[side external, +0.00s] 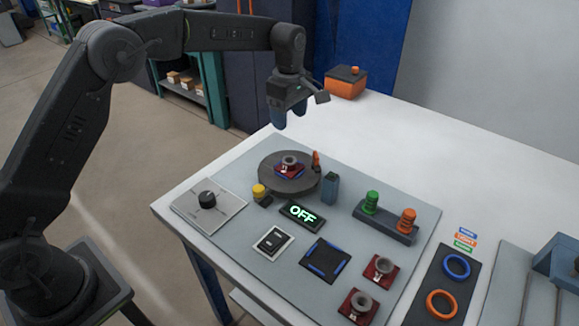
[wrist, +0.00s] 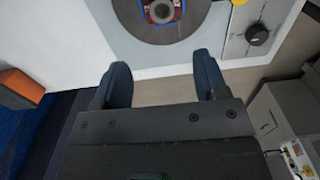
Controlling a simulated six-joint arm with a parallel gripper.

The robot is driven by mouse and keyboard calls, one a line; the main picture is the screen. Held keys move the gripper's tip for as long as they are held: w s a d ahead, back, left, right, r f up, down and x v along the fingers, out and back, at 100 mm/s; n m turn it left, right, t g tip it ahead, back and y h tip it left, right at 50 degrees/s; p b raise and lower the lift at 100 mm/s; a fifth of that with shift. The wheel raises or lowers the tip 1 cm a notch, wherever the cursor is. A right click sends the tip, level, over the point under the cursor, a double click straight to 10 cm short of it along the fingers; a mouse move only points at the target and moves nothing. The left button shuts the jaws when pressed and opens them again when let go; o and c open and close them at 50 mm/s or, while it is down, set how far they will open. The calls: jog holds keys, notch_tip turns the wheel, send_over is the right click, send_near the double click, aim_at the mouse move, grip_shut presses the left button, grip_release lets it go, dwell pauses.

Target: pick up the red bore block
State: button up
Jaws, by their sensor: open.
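A red bore block (side external: 289,168) with a grey ring on top sits on the dark round turntable (side external: 270,182). It also shows at the top edge of the wrist view (wrist: 161,11), partly cut off. Two more red blocks with grey rings, a nearer one (side external: 361,307) and a farther one (side external: 380,270), stand at the front right of the grey panel. My gripper (side external: 289,118) hangs above and behind the turntable, open and empty. In the wrist view its two fingers (wrist: 162,85) are spread wide, with the block beyond their tips.
An OFF display (side external: 302,214), a dial (side external: 208,199), a blue-grey post (side external: 330,188) and a yellow button (side external: 260,192) surround the turntable. A rack with green and orange spools (side external: 387,228) stands to the right. An orange box (side external: 345,83) sits at the back; the white tabletop beside it is clear.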

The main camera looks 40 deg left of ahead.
send_over(289, 160)
jog(key=f, duration=0.8)
jog(key=shift+s+d+f, duration=0.25)
jog(key=shift+s, duration=0.05)
jog(key=shift+s+d+f, duration=0.15)
jog(key=shift+f, duration=2.45)
jog(key=shift+c, duration=0.5)
